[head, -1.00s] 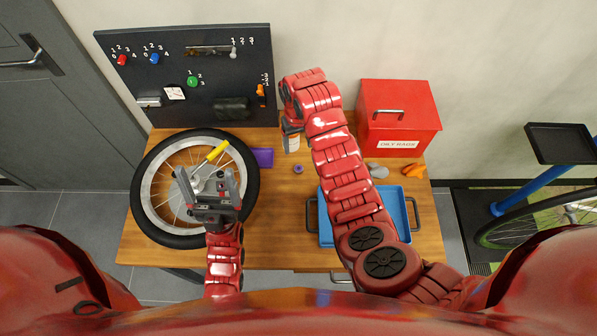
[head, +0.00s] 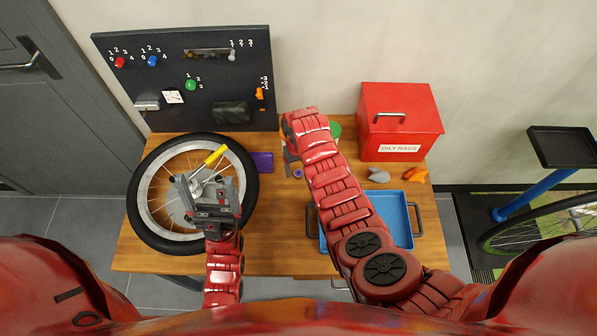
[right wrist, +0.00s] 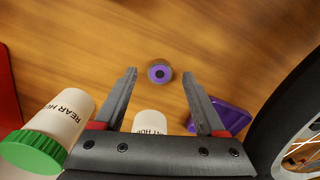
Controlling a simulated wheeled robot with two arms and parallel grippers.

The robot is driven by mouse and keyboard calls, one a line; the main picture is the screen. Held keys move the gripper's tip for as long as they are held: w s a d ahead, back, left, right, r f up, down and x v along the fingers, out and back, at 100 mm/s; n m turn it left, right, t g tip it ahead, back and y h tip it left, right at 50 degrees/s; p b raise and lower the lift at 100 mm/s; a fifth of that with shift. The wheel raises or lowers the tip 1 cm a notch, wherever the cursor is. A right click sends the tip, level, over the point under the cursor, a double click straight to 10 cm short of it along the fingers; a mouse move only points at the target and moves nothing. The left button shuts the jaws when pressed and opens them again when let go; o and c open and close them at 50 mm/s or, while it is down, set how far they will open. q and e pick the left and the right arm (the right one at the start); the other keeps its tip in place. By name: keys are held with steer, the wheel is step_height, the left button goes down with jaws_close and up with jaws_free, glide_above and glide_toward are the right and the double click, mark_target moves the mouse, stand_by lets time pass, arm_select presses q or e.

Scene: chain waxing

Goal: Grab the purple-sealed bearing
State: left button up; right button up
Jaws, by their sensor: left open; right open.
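The purple-sealed bearing (head: 298,173) is a small ring with a purple face on the wooden bench. In the right wrist view the bearing (right wrist: 159,71) lies between the tips of my right gripper's fingers, with gaps on both sides. My right gripper (head: 291,163) is open and empty, beside the bearing in the head view; my arm partly hides it. Its height above the bench is unclear. My left gripper (head: 203,180) is open and empty over the bicycle wheel (head: 152,220).
A white cup labelled REAR HUB with a green lid (right wrist: 33,151) and another white cup (right wrist: 151,122) are close to my right gripper. A purple item (head: 262,162) lies by the wheel. A blue tray (head: 398,214) and red box (head: 400,120) stand right.

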steer(key=shift+f, duration=0.55)
jaws_close()
